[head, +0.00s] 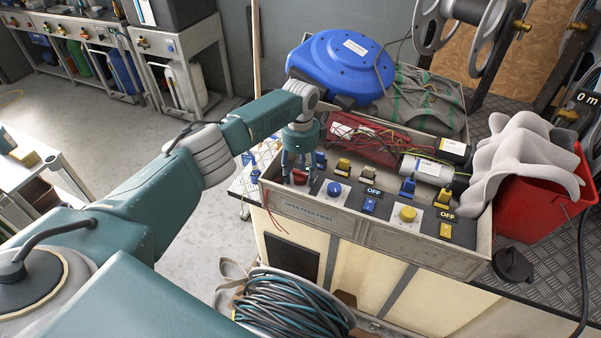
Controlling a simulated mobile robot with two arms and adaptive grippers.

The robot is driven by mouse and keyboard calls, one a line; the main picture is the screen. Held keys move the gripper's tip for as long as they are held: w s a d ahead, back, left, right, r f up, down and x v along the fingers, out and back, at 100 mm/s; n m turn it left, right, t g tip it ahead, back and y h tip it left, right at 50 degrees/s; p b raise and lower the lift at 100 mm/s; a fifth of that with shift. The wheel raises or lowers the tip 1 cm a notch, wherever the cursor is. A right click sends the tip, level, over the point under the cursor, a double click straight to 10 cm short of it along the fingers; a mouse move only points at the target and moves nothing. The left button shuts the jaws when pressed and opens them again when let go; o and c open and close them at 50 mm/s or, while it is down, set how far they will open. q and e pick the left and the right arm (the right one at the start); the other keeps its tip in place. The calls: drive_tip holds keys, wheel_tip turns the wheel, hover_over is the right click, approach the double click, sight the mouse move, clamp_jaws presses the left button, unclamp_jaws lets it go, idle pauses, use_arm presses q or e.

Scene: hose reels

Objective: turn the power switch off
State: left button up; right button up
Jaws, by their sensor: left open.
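A grey control panel (385,240) runs along the front of the bench, with coloured controls on its top. My left gripper (299,170) is open and points down over the panel's left end. A red control (298,177) shows at its fingertips; I cannot tell whether they touch it. Which control is the power switch cannot be read. My right gripper is not in view.
A blue hose reel (342,67) stands farther back. A red bin (540,205) with grey cloth (525,150) is at the right. A coiled hose (292,305) sits below the bench front.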

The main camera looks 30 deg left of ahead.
use_arm(q)
drive_tip(key=shift+f, duration=0.1)
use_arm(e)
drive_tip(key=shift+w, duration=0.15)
use_arm(q)
drive_tip(key=c, duration=1.1)
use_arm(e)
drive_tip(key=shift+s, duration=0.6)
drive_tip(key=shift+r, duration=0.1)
use_arm(q)
drive_tip(key=n+p, duration=0.1)
drive_tip(key=n, duration=0.2)
drive_tip(key=shift+n, duration=0.3)
drive_tip(key=n+p, duration=0.2)
drive_tip(key=n, duration=0.3)
drive_tip(key=shift+w+n, duration=0.1)
drive_tip(key=shift+n, duration=0.2)
drive_tip(key=n+p, duration=0.1)
drive_tip(key=n, duration=0.3)
drive_tip(key=shift+o, duration=0.3)
drive_tip(key=shift+n+p, duration=0.5)
drive_tip(key=shift+n, duration=1.9)
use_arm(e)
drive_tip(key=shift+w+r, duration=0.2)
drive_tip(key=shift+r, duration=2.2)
use_arm(q)
drive_tip(key=shift+a, duration=0.1)
